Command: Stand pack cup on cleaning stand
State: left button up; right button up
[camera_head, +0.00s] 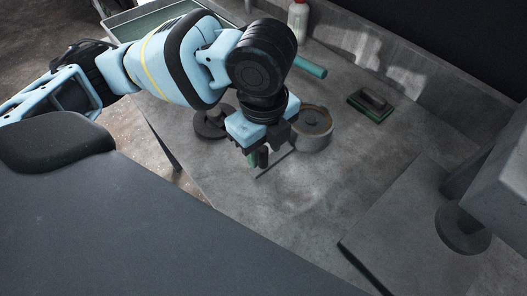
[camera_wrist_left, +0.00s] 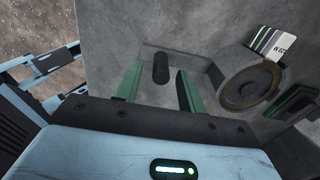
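A round grey cup-like vessel with a brown rim (camera_head: 312,130) stands on the grey table, just right of my left gripper (camera_head: 258,158); it also shows in the left wrist view (camera_wrist_left: 248,86). A dark round base with a raised middle (camera_head: 211,123) stands to the gripper's left. I cannot tell for sure which of these is the pack cup or the cleaning stand. My left gripper points down over the table, its green fingers (camera_wrist_left: 160,92) apart. A short dark rounded post (camera_wrist_left: 160,67) shows between them, with gaps on both sides. My right gripper is not in view.
A green-and-black brush (camera_head: 371,104) lies right of the vessel. A teal cylinder (camera_head: 311,67) and a white bottle (camera_head: 297,20) are at the back. A dark disc (camera_head: 461,230) is at the right by a large grey block (camera_head: 500,170). The table's front middle is clear.

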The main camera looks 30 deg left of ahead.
pick_arm(q)
notch_tip(320, 180, up, 9)
jog(key=shift+r+p, duration=0.1)
jog(key=shift+p, duration=0.7)
